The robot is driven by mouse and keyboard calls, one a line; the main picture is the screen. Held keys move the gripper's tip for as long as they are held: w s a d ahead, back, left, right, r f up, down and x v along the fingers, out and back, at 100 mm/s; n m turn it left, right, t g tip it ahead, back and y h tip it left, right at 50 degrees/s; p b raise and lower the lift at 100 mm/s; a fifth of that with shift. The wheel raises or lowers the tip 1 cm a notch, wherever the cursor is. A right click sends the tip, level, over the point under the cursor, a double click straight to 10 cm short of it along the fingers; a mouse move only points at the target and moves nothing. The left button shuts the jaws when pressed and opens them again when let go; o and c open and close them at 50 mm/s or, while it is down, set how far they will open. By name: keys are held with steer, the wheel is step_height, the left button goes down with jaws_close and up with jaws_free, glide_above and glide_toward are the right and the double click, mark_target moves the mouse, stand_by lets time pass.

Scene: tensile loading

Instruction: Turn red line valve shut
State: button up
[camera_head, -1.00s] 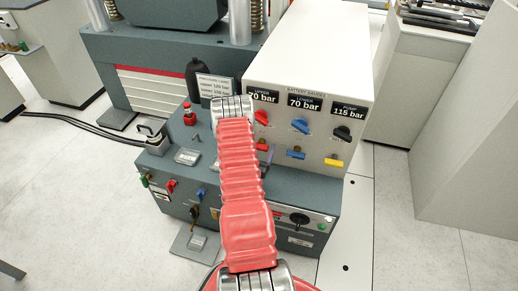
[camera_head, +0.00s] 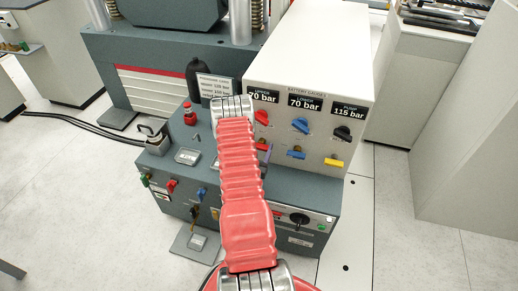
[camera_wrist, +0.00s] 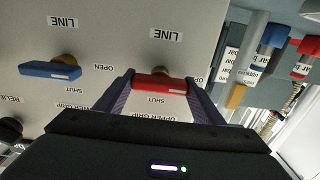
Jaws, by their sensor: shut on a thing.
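The red line valve (camera_wrist: 160,84) has a red bar handle on the pale panel, above the word LINE, which reads upside down in the wrist view. My gripper (camera_wrist: 160,80) has its purple fingers at the two ends of this handle, shut on it. The handle lies crosswise, with the OPEN label partly showing beside its right end and SHUT just below it in the picture. In the head view the red handle (camera_head: 263,147) is partly hidden behind my red-sleeved arm, with a purple finger beside it.
A blue line valve handle (camera_wrist: 50,70) lies crosswise to the left in the wrist view. In the head view, red (camera_head: 261,117), blue (camera_head: 300,125) and black (camera_head: 343,133) handles sit above, and a yellow handle (camera_head: 334,162) sits to the right. A dark grey console (camera_head: 265,190) juts out below.

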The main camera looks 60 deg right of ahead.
steer(key=shift+d+m, duration=0.2)
steer(key=shift+m, duration=0.3)
steer(key=m, duration=0.3)
steer(key=shift+s, duration=0.1)
steer(key=m, duration=0.9)
steer(key=shift+s+m, duration=0.15)
steer(key=shift+m, duration=0.15)
steer(key=shift+f+m, duration=0.2)
steer(key=shift+m, duration=2)
steer(key=shift+s, duration=0.1)
steer(key=o, duration=1.1)
steer(key=shift+w, duration=0.2)
steer(key=shift+c, duration=0.2)
steer(key=shift+a, duration=0.1)
